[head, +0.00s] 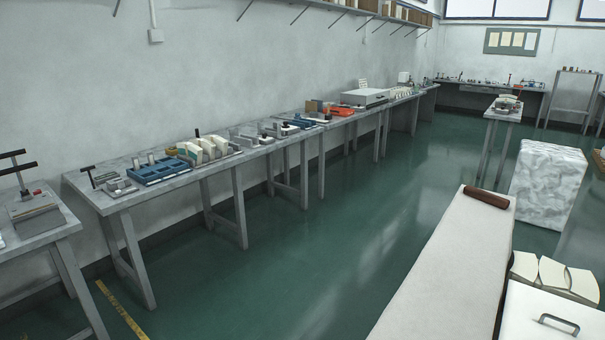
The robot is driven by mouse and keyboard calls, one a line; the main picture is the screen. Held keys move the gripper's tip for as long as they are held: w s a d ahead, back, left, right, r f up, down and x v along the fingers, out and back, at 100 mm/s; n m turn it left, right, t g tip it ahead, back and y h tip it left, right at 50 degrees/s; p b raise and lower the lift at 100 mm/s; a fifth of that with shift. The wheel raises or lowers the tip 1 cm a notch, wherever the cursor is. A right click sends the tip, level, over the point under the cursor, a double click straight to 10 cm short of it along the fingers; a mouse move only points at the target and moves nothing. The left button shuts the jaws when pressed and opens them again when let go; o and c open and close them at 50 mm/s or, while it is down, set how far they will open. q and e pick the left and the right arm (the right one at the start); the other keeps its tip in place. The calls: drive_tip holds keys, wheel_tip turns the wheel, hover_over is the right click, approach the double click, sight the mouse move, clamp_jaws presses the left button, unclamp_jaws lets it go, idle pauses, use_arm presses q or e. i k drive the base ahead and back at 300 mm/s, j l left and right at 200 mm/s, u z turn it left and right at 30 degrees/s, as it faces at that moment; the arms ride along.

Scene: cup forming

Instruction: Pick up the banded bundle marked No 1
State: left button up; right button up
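No marking No 1 can be read at this distance, so I cannot tell which thing is the bundle. Several cream upright pieces (208,149) stand in a row on the long grey bench at the left; bands on them cannot be made out. Other cream pieces with curved edges (553,274) show at the lower right, beside a white lid. Small pale items (403,92) sit farther along the benches. Neither of my grippers is in view.
Grey benches (150,200) with trays and tools line the left wall. A blue compartment tray (158,171) sits on the near one. A long pale table (445,270) with a brown roll (486,197), a wrapped white block (547,186) and a handled white lid (550,318) stand right. Green floor (310,255) between is clear.

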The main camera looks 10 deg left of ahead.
sight(209, 149)
drive_tip(key=i+j, duration=0.2)
drive_tip(key=j, duration=0.25)
drive_tip(key=i+j+u, duration=0.1)
drive_tip(key=j, duration=0.3)
drive_tip(key=i+j, duration=0.3)
drive_tip(key=j, duration=0.15)
drive_tip(key=i+j+u, duration=0.1)
drive_tip(key=j, duration=0.3)
drive_tip(key=i+j, duration=0.55)
drive_tip(key=j, duration=0.25)
drive_tip(key=i+u, duration=0.15)
drive_tip(key=i, duration=1)
drive_tip(key=i+u, duration=0.15)
drive_tip(key=i, duration=1)
